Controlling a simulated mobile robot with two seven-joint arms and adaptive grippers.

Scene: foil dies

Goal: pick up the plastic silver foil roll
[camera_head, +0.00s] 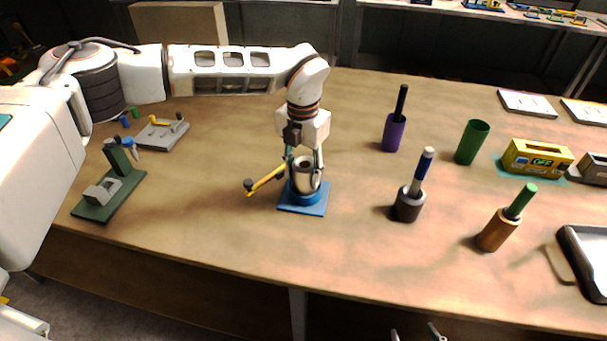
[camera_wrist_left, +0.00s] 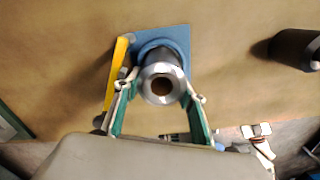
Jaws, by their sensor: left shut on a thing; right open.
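The silver foil roll (camera_head: 305,176) stands upright on a blue stand with a square base (camera_head: 304,207). In the left wrist view I look down on the roll's silver ring-shaped end (camera_wrist_left: 148,84), with a dark hole in its middle. My left gripper (camera_head: 304,168) points down from above and is shut on the roll, one finger at each side. In the left wrist view its green-padded fingers (camera_wrist_left: 160,97) flank the roll. The roll's lower part sits in the stand. My right gripper (camera_head: 417,334) shows only its fingertips at the bottom edge, apart and empty.
A yellow lever (camera_head: 265,180) sticks out left of the stand. To the right stand a purple holder (camera_head: 393,133), a dark holder (camera_head: 408,207), a brown holder (camera_head: 496,232) and a green cup (camera_head: 471,142). A green fixture (camera_head: 108,193) is at left. The front middle table is clear.

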